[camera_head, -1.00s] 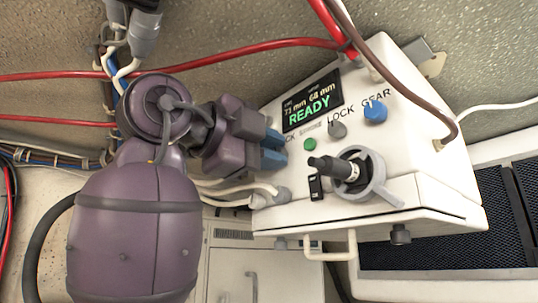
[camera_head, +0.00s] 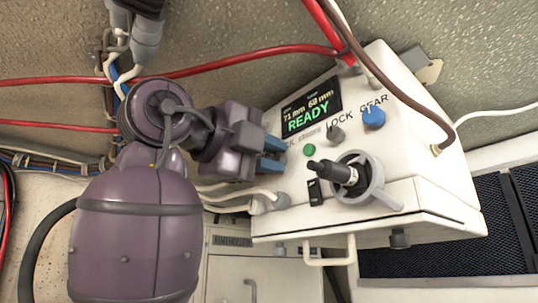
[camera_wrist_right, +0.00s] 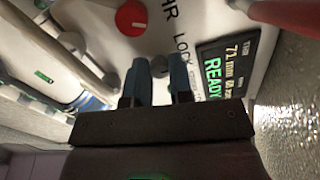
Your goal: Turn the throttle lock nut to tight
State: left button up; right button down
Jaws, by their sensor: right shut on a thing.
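The white control box (camera_head: 400,75) carries a display (camera_head: 311,106) that reads READY. My right gripper (camera_head: 278,156) reaches its left side in the head view, its blue fingers against the panel there. In the right wrist view the fingers (camera_wrist_right: 159,75) stand on either side of a small dark grey knob (camera_wrist_right: 160,66) beside the lettering LOCK, which I take for the throttle lock nut. The gripper is shut on it. The fingers hide this nut in the head view. Any mark showing how far it is turned cannot be made out. My left gripper is not in view.
A red knob (camera_wrist_right: 131,18) sits close to the fingers. Also on the box are a green button (camera_head: 309,150), a second grey knob (camera_head: 336,133), a blue knob (camera_head: 374,116) and a black-handled lever (camera_head: 335,172) in a grey ring. Red and brown cables cross above.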

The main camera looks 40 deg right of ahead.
jog(key=c, duration=1)
grip_release()
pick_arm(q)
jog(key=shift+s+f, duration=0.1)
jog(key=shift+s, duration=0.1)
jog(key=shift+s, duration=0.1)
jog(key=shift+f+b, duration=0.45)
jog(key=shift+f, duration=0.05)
pick_arm(e)
jog(key=a, duration=0.7)
jog(key=s+a, duration=0.1)
jog(key=a, duration=0.2)
jog(key=shift+a, duration=0.4)
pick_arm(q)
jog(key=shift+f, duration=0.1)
pick_arm(e)
jog(key=shift+w, duration=0.1)
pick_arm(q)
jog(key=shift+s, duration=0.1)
